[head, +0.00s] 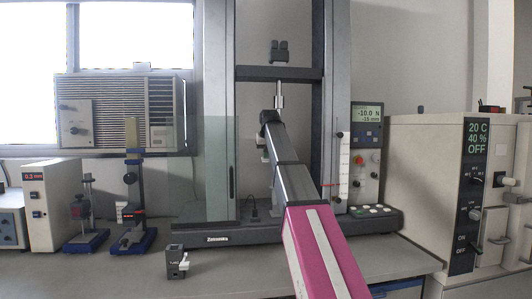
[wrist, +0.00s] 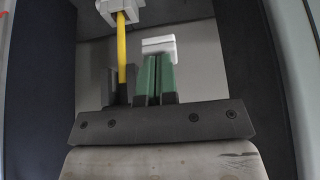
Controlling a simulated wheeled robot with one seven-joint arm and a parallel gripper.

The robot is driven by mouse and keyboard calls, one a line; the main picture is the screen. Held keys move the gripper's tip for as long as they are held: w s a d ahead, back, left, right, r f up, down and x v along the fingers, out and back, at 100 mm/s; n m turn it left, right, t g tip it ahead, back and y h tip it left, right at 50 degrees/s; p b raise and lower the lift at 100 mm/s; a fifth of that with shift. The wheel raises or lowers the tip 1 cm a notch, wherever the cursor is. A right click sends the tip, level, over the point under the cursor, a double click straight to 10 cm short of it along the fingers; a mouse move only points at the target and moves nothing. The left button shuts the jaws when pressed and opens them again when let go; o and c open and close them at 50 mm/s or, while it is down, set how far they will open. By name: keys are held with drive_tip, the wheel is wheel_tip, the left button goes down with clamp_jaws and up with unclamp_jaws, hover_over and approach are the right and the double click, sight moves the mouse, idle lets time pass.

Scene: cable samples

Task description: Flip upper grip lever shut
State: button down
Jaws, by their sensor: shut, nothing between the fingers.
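My gripper (wrist: 155,76) shows in the wrist view as two green fingers pressed together, with nothing between them. A pale block (wrist: 158,44), which looks like a grip lever, is right at the fingertips; I cannot tell whether they touch. A light grey grip (wrist: 106,8) is at the top, left of the fingers, cut off by the picture edge. A yellow cable sample (wrist: 121,48) runs down from it, left of my fingers, its lower part hidden. In the head view my arm reaches into the test frame below the crosshead rod (head: 279,96) and hides most of the grip.
A clear shield (head: 203,165) is on the left. A control panel (head: 366,150) is on the right. A small grey grip-like block (head: 175,262) sits on the bench in front.

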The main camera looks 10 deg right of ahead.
drive_tip(key=f+t, duration=0.5)
drive_tip(key=shift+w+t, duration=0.2)
drive_tip(key=shift+t, duration=0.1)
drive_tip(key=shift+r, duration=0.1)
idle(0.4)
drive_tip(key=shift+r, duration=0.7)
drive_tip(key=shift+s+r, duration=0.2)
drive_tip(key=shift+r, duration=0.1)
drive_tip(key=v, duration=1.3)
drive_tip(key=shift+r, duration=0.2)
